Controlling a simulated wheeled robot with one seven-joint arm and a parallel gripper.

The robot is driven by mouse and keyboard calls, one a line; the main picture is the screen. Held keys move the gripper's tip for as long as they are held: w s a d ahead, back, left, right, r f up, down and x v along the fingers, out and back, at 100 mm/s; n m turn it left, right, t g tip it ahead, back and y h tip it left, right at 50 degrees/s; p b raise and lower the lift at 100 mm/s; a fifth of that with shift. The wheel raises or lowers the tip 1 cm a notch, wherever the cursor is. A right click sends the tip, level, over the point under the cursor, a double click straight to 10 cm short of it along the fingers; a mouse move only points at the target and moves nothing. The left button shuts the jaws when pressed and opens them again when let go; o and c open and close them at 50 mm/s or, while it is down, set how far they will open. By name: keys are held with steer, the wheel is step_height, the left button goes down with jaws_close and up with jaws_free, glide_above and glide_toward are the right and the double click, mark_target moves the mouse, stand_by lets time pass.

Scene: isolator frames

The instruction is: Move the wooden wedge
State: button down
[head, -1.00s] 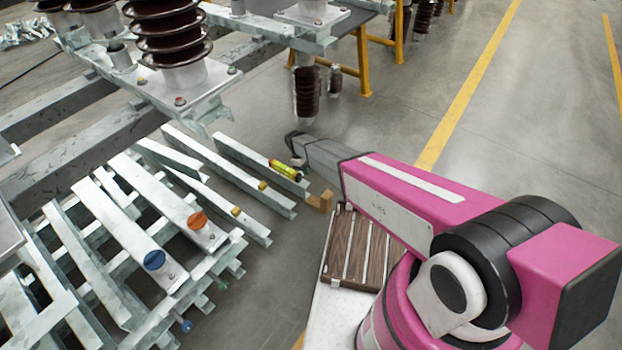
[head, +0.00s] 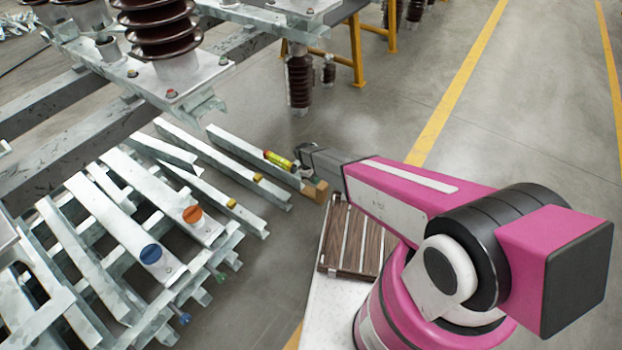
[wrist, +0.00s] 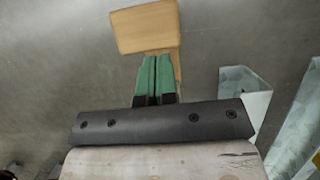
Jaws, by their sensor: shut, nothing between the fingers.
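The wooden wedge (head: 315,191) is a light tan block beside the right end of a steel bar in the head view. In the wrist view the wedge (wrist: 146,29) lies just beyond my fingertips, with a narrower part showing to the right of the fingers. My gripper (wrist: 154,60) has green fingers, pressed together with nothing between them. In the head view my gripper (head: 306,172) is just above and left of the wedge, and partly covers it. I cannot tell whether the fingers touch the wedge.
A yellow-green cylinder (head: 280,160) lies on a steel bar (head: 236,147) just left of my gripper. Several more bars and brown insulators (head: 160,30) fill the left. A slatted brown panel (head: 352,240) is below the arm. Grey floor (head: 520,130) is clear at right.

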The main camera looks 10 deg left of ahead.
steer(key=shift+d, duration=0.1)
steer(key=shift+s+d, duration=0.3)
steer(key=shift+d, duration=0.2)
